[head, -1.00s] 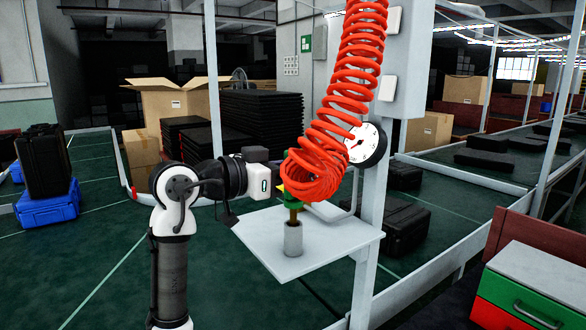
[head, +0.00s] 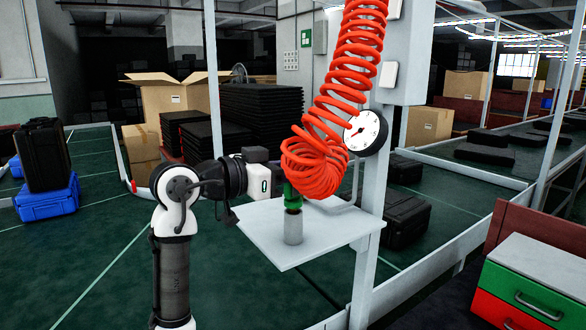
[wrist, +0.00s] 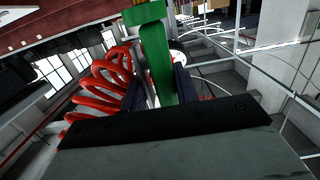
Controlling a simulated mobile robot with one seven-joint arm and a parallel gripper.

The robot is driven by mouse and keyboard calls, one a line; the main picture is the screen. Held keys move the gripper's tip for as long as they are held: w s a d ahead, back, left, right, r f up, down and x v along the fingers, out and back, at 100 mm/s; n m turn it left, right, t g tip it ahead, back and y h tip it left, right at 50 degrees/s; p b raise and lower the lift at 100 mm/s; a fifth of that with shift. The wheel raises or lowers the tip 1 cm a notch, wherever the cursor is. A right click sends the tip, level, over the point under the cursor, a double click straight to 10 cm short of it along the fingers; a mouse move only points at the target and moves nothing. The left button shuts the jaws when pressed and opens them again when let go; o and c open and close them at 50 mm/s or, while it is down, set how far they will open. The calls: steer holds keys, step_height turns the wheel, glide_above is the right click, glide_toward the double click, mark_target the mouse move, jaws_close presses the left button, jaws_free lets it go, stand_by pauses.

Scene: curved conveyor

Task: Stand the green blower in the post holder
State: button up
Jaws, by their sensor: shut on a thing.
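The green blower (head: 292,196) is upright in the head view, beside the lower loops of the red coiled hose. It also shows in the wrist view (wrist: 157,52), green and standing between the dark fingers. My gripper (head: 281,188) is shut on it from the left; the coil partly hides the fingers. The post holder (head: 293,229) is a short grey cylinder standing on a white plate (head: 335,232).
The red coiled hose (head: 347,75) hangs close over the plate and right beside my gripper. A grey post (head: 370,235) with a round dial (head: 366,133) stands right of the plate. A black case (head: 405,220) lies behind. The plate around the holder is bare.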

steer(key=shift+f+b, duration=0.4)
steer(key=shift+f, duration=0.25)
steer(key=o, duration=0.8)
steer(key=b+v, duration=0.3)
steer(key=v, duration=1.1)
